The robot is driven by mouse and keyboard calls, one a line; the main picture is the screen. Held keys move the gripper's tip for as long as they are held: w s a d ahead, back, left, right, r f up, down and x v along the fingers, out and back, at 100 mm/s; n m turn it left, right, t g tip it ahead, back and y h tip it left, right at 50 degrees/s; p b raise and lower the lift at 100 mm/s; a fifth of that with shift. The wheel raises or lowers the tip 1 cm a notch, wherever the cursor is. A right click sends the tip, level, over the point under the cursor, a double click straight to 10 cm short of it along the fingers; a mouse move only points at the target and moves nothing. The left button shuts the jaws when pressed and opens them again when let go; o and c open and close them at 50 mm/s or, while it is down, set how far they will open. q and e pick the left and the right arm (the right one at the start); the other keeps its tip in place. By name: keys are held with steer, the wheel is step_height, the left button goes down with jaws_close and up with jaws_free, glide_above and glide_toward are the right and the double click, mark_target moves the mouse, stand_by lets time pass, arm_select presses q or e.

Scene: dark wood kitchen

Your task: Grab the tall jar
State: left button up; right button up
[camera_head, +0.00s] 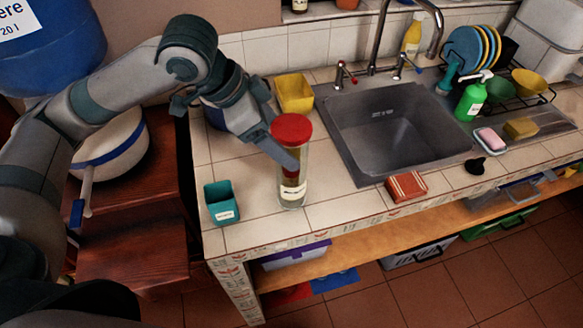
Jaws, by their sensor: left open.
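The tall jar (293,193) is clear glass with a red lid and a white label. It stands upright on the tiled counter, left of the sink. My left gripper (284,155) is open at the jar's upper body, just below the lid. One finger shows against the glass, slanting down to the right. The other finger is hard to make out, and I cannot tell whether either touches the jar. My right gripper is not in view.
A teal cup (221,203) stands left of the jar, and a yellow container (294,93) stands behind it. A red-brown block (406,187) lies to the right near the front edge. The sink (390,130) is further right. Bare tiles lie in front of the jar.

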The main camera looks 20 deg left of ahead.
arm_select(q)
steer(key=p+x, duration=0.1)
steer(key=x, duration=0.3)
steer(key=shift+w+a+r, duration=0.1)
steer(key=shift+w+a, duration=0.05)
steer(key=shift+w, duration=0.05)
steer(key=shift+w+d+f, duration=0.15)
steer(key=shift+d+f, duration=0.05)
steer(key=shift+f, duration=0.25)
